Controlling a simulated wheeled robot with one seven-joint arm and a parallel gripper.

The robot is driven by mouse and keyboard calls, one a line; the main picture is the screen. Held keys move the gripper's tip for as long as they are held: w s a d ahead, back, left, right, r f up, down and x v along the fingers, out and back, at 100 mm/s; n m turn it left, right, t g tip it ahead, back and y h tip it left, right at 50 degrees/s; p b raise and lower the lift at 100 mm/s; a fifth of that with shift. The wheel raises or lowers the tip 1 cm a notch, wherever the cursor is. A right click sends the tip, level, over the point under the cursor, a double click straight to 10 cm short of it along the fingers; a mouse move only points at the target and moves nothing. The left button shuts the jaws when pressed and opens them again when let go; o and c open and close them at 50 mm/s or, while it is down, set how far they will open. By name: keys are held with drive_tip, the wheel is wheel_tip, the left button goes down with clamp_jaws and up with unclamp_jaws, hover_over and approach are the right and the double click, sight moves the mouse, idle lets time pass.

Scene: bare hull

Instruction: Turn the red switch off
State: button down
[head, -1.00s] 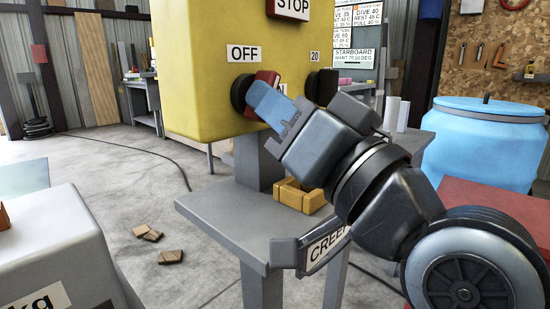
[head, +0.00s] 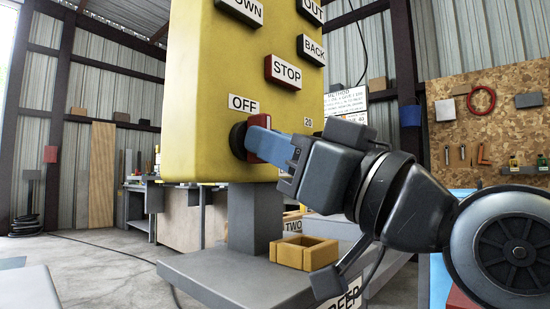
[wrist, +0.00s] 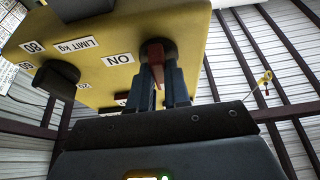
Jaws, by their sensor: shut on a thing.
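The red switch (head: 253,153) is on the lower front of the yellow box (head: 215,85), on a round black base (head: 238,141) below the "OFF" label (head: 242,104). My gripper (head: 262,142) has its blue fingers at the switch, which hides most of it in the head view. In the wrist view my gripper (wrist: 160,82) is shut on the red switch (wrist: 158,72), a finger on each side. The "ON" label (wrist: 118,59) shows beside the switch's base there. I cannot tell exactly which way the switch is turned.
A grey stand (head: 205,278) under the box carries a small yellow open tray (head: 305,252). A second black knob (wrist: 55,80) is beside the switch. A pegboard (head: 490,130) is far right.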

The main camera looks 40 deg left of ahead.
idle(0.3)
drive_tip(key=c, duration=1.1)
unclamp_jaws()
drive_tip(key=shift+p+v, duration=0.5)
drive_tip(key=shift+v, duration=3.45)
